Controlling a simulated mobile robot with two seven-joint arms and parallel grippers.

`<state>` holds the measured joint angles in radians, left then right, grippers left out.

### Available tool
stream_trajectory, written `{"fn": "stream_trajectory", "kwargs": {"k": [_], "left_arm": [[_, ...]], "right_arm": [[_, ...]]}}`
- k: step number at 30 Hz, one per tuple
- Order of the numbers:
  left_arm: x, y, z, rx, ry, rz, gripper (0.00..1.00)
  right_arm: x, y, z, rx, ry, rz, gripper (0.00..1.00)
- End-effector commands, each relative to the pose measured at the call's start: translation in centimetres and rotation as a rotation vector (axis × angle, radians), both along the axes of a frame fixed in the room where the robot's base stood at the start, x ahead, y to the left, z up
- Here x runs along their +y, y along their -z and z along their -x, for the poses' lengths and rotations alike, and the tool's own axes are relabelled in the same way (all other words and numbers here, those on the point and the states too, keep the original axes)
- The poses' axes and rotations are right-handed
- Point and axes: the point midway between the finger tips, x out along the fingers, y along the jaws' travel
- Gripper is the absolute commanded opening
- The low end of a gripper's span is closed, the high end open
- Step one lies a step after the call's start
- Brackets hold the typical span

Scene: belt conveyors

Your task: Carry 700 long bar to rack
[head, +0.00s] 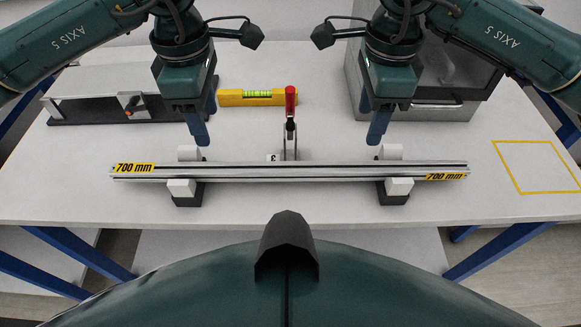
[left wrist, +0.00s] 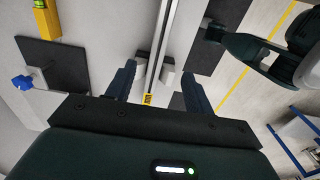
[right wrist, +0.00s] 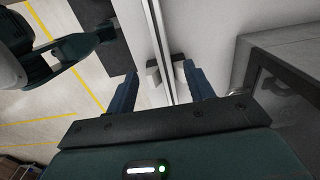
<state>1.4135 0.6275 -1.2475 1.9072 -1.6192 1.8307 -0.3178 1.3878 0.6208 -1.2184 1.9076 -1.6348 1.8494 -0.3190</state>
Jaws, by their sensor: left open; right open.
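The long bar (head: 330,171) is a silver profile with yellow "700 mm" labels near both ends. It lies level across the table on two dark supports with white blocks, left (head: 187,200) and right (head: 394,199). My left gripper (head: 203,139) is open and empty above the bar's left part; in the left wrist view the bar (left wrist: 156,50) runs between its fingers. My right gripper (head: 376,139) is open and empty above the bar's right part; in the right wrist view the bar (right wrist: 160,40) shows between its fingers. I cannot tell which thing is the rack.
A red-handled clamp (head: 290,100) stands behind the bar's middle. A yellow spirit level (head: 258,97) lies behind it. A low grey unit (head: 90,101) stands at back left, a grey cabinet (head: 435,108) at back right. A yellow outlined square (head: 535,166) on the right is empty.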

Motion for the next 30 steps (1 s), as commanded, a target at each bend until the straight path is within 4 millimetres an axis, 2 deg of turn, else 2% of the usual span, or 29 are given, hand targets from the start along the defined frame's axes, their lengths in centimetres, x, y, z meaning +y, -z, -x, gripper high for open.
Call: {"fn": "stream_trajectory", "kwargs": {"k": [5,18,24,30], "left_arm": [[0.0,2.2,0.1,0.005,0.0,-0.001,0.53],[0.0,10.4,0.1,0.005,0.0,0.0,0.53],[0.0,12.4,0.0,0.002,0.0,0.002,0.53],[0.0,12.9,0.0,0.001,0.001,0.002,0.53]], "right_arm": [[0.0,2.2,0.1,0.005,0.0,0.001,0.53],[0.0,10.4,0.1,0.005,0.0,0.001,0.53],[0.0,12.4,0.1,0.003,0.0,0.0,0.53],[0.0,13.0,0.0,0.001,-0.001,0.0,0.53]]}}
